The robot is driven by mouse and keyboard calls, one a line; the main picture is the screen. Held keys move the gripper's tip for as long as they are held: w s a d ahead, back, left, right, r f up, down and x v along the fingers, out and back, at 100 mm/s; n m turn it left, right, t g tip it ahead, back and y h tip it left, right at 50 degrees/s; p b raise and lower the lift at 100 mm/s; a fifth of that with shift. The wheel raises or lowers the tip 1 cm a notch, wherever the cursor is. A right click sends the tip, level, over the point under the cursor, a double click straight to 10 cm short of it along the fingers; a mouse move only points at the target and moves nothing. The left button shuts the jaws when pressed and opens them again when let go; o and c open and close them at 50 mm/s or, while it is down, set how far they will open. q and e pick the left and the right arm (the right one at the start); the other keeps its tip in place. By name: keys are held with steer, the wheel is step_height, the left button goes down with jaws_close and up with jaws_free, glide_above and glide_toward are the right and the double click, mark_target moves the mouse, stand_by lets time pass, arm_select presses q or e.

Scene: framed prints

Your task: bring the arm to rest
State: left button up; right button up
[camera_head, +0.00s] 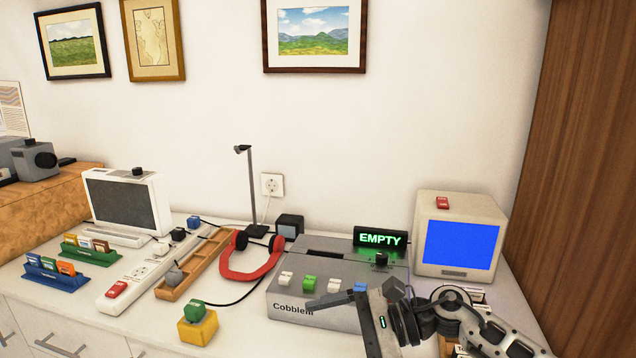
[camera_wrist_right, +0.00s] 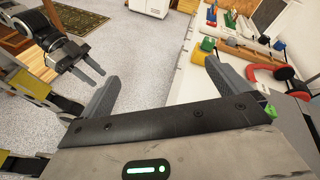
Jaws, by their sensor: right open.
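My right gripper (camera_head: 350,296) is at the lower right of the head view, in front of and over the front edge of the grey Cobblem box (camera_head: 290,308). Its fingers are spread and nothing is between them. In the right wrist view the right gripper (camera_wrist_right: 162,72) is also open, with floor and the counter's front behind it. My left gripper (camera_wrist_right: 90,72) shows at the left of the right wrist view, with two dark fingers apart and empty, over the floor. The left gripper is outside the head view.
The white counter (camera_head: 240,335) holds a monitor (camera_head: 458,243) with a blue screen, a lit EMPTY sign (camera_head: 380,239), red headphones (camera_head: 250,272), a yellow block (camera_head: 197,327) and a power strip (camera_head: 140,280). A brown wood panel (camera_head: 580,120) stands at the right. Open floor (camera_wrist_right: 150,50) lies before the counter.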

steer(key=s+a+m+t+y, duration=0.3)
steer(key=m+t+y, duration=0.25)
steer(key=m, duration=0.75)
steer(key=s+d+f+m+t+h+b, duration=0.15)
steer(key=d+f+m+t+h, duration=0.45)
steer(key=m, duration=1)
steer(key=s+d+f+m+t+h, duration=0.2)
steer(key=d+f+m+t+h, duration=0.4)
steer(key=m, duration=0.9)
steer(key=s+d+f+m+g+h, duration=0.3)
steer(key=s+f+m+g+h, duration=0.2)
steer(key=s+f+m, duration=0.3)
steer(key=s+m+g+b, duration=0.1)
steer(key=s+m, duration=0.2)
steer(key=m, duration=0.1)
steer(key=shift+s+d+m+g, duration=0.15)
steer(key=shift+s+m+g, duration=0.2)
steer(key=shift+m, duration=0.05)
